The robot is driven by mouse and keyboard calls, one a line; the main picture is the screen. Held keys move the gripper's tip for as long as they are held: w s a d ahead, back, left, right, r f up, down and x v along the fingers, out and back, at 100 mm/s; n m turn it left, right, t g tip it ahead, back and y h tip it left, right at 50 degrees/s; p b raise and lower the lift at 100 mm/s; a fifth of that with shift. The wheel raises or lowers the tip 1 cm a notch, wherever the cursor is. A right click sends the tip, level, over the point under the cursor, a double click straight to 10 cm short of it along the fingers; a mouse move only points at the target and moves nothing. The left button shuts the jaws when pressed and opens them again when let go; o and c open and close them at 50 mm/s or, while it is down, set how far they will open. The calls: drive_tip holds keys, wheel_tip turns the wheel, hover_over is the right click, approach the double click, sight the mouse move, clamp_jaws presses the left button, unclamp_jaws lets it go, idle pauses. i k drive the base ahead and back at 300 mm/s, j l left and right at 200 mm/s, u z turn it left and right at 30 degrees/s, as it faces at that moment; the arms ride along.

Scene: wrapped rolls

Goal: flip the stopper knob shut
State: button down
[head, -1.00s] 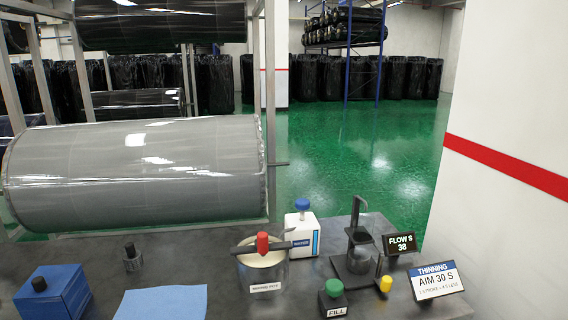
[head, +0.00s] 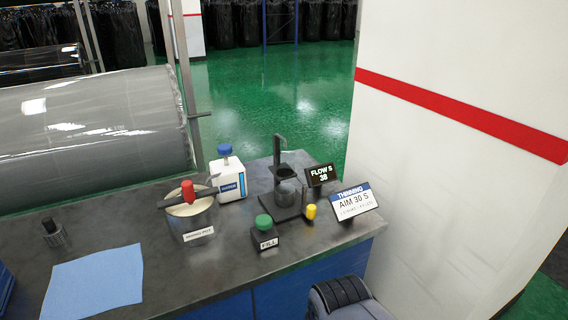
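A small yellow knob (head: 311,211) sits low at the right front of a black flow-cup stand (head: 279,150) in the head view; it looks like the stopper knob. It stands roughly upright, but its exact setting is too small to tell. A greyish cup or beaker (head: 286,192) sits in the lower part of the stand. No gripper fingers show in the view. A dark grey rounded part at the bottom edge, right of centre, seems to be part of my own arm, well apart from the knob.
A green button on a black FILL box (head: 264,232) stands in front of the stand. The FLOW S 38 display (head: 320,175) and AIM 30 S sign (head: 354,202) are at right. A pot with a red-knobbed bar (head: 188,191), white bottle (head: 227,180) and blue cloth (head: 93,283) are left.

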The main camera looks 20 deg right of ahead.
sight(310, 211)
drive_tip(key=i+l+z, duration=0.1)
drive_tip(key=i+l, duration=0.2)
drive_tip(key=i+l+z, duration=0.15)
drive_tip(key=i, duration=0.3)
drive_tip(key=l, duration=0.1)
